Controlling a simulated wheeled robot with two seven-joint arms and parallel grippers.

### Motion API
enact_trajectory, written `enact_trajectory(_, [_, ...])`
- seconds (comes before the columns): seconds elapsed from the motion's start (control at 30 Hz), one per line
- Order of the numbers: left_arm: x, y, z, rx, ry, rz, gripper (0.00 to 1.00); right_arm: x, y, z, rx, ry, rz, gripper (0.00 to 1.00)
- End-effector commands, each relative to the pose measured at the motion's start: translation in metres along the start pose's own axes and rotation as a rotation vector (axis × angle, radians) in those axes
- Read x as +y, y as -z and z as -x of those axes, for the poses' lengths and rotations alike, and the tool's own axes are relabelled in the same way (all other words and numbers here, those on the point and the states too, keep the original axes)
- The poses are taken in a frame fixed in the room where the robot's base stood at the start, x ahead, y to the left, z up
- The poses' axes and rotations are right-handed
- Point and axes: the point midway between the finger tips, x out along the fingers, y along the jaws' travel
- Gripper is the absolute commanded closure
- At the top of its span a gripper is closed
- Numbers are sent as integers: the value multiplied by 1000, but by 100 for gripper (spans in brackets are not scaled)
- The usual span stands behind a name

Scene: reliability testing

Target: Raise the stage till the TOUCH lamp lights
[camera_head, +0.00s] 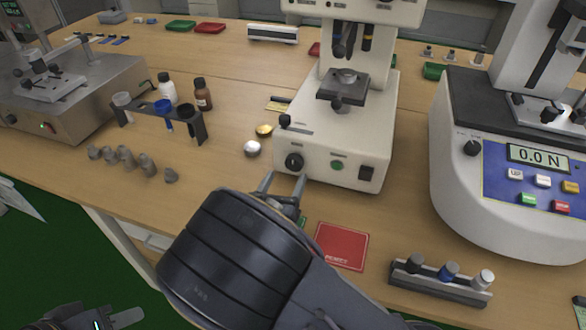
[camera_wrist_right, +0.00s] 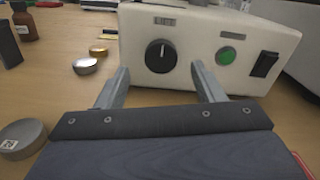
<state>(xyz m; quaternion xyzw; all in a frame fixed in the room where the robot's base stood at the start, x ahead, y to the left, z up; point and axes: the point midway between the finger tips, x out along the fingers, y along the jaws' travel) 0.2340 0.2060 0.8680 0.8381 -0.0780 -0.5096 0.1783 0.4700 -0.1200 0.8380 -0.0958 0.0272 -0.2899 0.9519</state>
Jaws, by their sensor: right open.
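The white tester (camera_head: 330,150) stands at the middle of the bench, with its dark stage (camera_head: 343,88) below the downward-pointing objectives (camera_head: 350,40). A black knob (camera_head: 293,162) labelled LIFT is on its front, also in the right wrist view (camera_wrist_right: 161,56). Right of it is a round green lamp or button (camera_head: 337,165), also in the wrist view (camera_wrist_right: 226,56); its label is unreadable. My right gripper (camera_head: 285,182) is open and empty, its fingers either side of the knob's line and short of it. My left gripper (camera_head: 122,318) is partly visible at the bottom left, away from the bench objects.
A black rocker switch (camera_head: 366,173) is right of the green lamp. Silver and gold discs (camera_head: 252,149) lie left of the tester. A red mat (camera_head: 342,246) and a rack of small cylinders (camera_head: 440,281) lie in front. A force gauge (camera_head: 520,190) stands right.

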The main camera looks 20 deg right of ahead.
Motion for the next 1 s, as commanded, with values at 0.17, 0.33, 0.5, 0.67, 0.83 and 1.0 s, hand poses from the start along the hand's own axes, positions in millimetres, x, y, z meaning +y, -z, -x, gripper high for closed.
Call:
enact_trajectory(0.17, [-1, -1, -2, 0, 0, 0, 64, -1, 1, -31, 3, 5, -3, 38])
enact_trajectory(0.33, [-1, -2, -3, 0, 0, 0, 64, -1, 1, -50, 4, 4, -3, 38])
enact_trajectory(0.5, [-2, -2, -3, 0, 0, 0, 64, -1, 1, -56, 3, 2, -3, 38])
enact_trajectory(0.67, [-2, -2, -3, 0, 0, 0, 64, -1, 1, -56, 4, 2, -3, 38])
enact_trajectory(0.83, [-2, -2, -3, 0, 0, 0, 64, -1, 1, -56, 4, 2, -3, 56])
enact_trajectory(1.0, [-2, -2, -3, 0, 0, 0, 64, -1, 1, -56, 4, 2, -3, 79])
